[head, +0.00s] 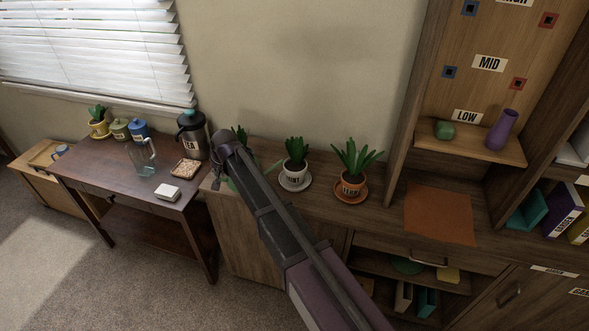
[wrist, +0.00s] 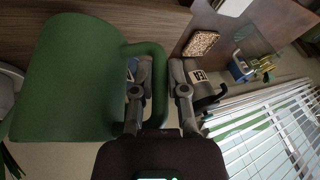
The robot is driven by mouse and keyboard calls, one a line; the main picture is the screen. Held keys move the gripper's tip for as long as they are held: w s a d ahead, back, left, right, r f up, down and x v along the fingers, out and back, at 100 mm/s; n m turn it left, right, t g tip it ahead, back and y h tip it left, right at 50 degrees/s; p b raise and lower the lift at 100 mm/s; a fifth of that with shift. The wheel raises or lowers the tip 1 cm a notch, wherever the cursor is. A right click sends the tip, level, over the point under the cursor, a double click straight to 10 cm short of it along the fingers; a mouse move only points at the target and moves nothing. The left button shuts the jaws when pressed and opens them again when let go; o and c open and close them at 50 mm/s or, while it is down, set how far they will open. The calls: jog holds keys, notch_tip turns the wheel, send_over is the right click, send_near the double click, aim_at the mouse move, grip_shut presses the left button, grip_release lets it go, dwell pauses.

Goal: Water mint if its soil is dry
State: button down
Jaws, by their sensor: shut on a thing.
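In the wrist view, my gripper (wrist: 158,72) is shut on the handle of a green watering can (wrist: 75,75), whose body fills the left of the picture. In the head view, my arm hides most of the can; a small green part (head: 232,184) shows beside the arm's end. A white pot (head: 294,172) with a label that seems to read MINT holds a green plant and stands on a pale saucer (head: 295,184), right of my gripper. Its soil is too small to judge as dry or wet.
A terracotta pot labelled FERN (head: 352,186) stands right of the white pot. Another plant (head: 240,134) is partly hidden behind my arm. A TEA carafe (head: 191,135), glass jug (head: 143,157) and cork trivet (head: 186,168) stand on the left table. Shelves rise at right.

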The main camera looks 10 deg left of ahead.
jog(key=f, duration=0.1)
jog(key=a+f+h+b, duration=0.1)
jog(key=f+t+b, duration=0.1)
jog(key=shift+s+a+f, duration=0.15)
jog(key=shift+s+f, duration=0.1)
jog(key=shift+s, duration=0.1)
jog(key=shift+s+a+f+n+t+h+b, duration=0.15)
jog(key=shift+a+f+n+t+h+b, duration=0.1)
jog(key=shift+f+h+b, duration=0.35)
jog(key=shift+s+a+f+n+t+h+b, duration=0.15)
jog(key=shift+a+f+t+h+b, duration=0.2)
jog(key=shift+f+b, duration=0.45)
jog(key=shift+d+r, duration=0.1)
jog(key=shift+d, duration=0.05)
